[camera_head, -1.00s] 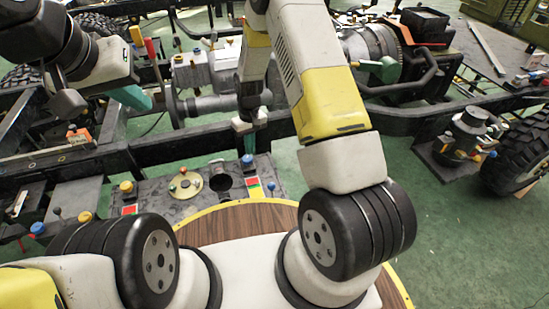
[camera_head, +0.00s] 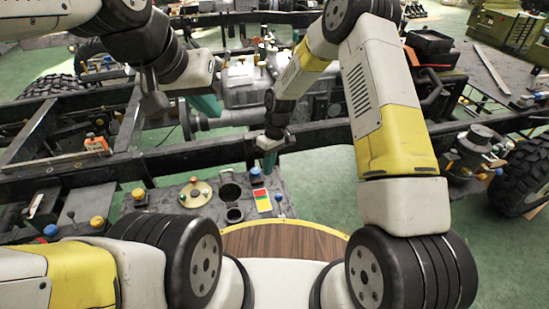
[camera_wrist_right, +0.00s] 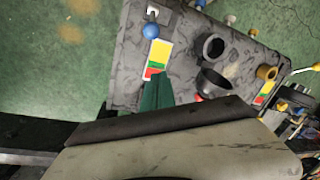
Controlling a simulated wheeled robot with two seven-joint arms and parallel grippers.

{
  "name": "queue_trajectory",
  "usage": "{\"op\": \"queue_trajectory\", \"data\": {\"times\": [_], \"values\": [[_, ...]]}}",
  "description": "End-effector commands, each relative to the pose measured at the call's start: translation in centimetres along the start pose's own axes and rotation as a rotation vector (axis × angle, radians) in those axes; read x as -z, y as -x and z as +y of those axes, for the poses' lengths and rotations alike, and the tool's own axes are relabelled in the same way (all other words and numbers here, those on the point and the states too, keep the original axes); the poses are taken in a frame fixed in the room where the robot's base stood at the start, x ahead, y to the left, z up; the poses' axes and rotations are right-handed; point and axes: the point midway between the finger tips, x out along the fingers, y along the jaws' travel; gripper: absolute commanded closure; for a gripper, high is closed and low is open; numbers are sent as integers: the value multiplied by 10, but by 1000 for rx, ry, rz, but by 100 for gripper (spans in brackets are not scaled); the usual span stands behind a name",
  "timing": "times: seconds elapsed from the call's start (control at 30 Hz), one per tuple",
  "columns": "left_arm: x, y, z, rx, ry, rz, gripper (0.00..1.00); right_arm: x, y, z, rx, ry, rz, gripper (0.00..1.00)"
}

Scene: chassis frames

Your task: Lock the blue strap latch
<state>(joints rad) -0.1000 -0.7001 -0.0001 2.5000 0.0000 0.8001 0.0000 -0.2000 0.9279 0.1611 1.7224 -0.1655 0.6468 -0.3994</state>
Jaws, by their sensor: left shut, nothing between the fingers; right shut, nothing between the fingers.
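Several blue-tipped parts show, and I cannot tell which one is the blue strap latch. A blue ball knob on a short lever (camera_head: 278,197) stands at the right end of the grey control panel; in the right wrist view a blue ball (camera_wrist_right: 150,31) is at the panel edge. A blue cap (camera_head: 256,172) sits near the panel's back edge. Another blue knob (camera_head: 50,230) is at the left. My right gripper (camera_head: 268,168), teal-fingered, is shut and empty just above the panel's back edge; its tips show in the wrist view (camera_wrist_right: 157,82). My left gripper (camera_head: 207,108) is shut and empty above the frame rail.
The grey panel (camera_head: 180,215) carries a yellow dial (camera_head: 196,192), dark round cups (camera_head: 230,192) and a coloured label (camera_head: 263,201). A dark chassis rail (camera_head: 200,155) runs behind it. A round wooden top (camera_head: 285,242) lies in front.

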Motion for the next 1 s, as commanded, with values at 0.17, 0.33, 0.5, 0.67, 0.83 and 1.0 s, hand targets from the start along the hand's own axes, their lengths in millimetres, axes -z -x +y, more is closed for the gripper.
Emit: {"op": "queue_trajectory", "data": {"times": [0.17,0.33,0.5,0.67,0.83,1.0], "values": [[0,0,0,0,0,0,100,-1,-35,-1,3,0,-5,100],[0,0,0,0,0,0,100,-1,-72,0,2,0,-4,100],[0,0,0,0,0,0,100,-13,-84,1,0,-3,-1,100],[0,0,0,0,0,0,100,-31,-78,0,0,-1,-1,100],[0,0,0,0,0,0,100,-38,-76,0,0,0,0,100],[0,0,0,0,0,0,100,-38,-76,0,0,0,0,100]]}}
